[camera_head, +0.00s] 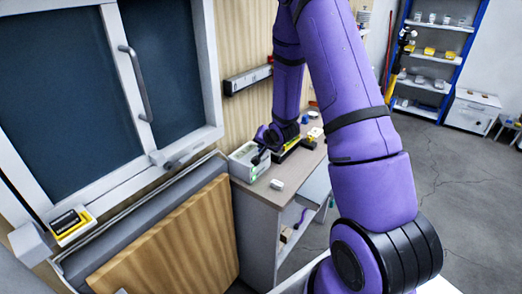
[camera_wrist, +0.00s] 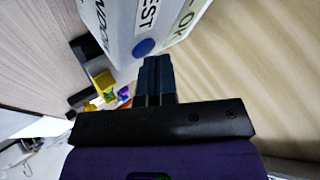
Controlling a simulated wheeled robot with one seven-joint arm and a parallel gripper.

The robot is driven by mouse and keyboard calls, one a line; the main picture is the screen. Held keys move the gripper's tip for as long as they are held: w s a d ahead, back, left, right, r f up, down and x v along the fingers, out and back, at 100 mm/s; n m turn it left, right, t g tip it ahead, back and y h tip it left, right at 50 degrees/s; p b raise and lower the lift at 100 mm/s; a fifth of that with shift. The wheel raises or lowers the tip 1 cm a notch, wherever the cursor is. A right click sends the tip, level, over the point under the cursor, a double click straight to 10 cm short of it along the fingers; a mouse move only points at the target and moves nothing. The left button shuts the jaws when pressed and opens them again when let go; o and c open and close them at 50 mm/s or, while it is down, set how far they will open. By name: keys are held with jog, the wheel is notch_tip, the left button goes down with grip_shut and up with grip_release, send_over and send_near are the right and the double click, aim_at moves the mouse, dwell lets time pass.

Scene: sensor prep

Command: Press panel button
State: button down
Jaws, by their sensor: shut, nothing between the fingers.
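The panel is a white box (camera_head: 241,168) at the left end of the counter, near the wall. In the wrist view its white face (camera_wrist: 122,38) fills the top, with dark lettering that reads "TEST" and part of "WINDOW". A round blue button (camera_wrist: 144,47) sits on that face below "TEST". My gripper (camera_wrist: 156,62) is shut and empty, its fingertips just below the button in the picture. I cannot tell whether they touch it. In the head view my gripper (camera_head: 262,156) is beside the box, small and partly hidden.
The counter (camera_head: 262,190) carries several small items behind my wrist, including a yellow one (camera_wrist: 104,82). A window (camera_head: 75,85) with a handle is at the left, above a wooden board (camera_head: 165,240). Blue-framed shelves (camera_head: 432,58) stand far right; the floor before them is mostly clear.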

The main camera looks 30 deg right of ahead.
jog(key=shift+r, duration=0.75)
jog(key=shift+r, duration=0.1)
jog(key=shift+r, duration=2.45)
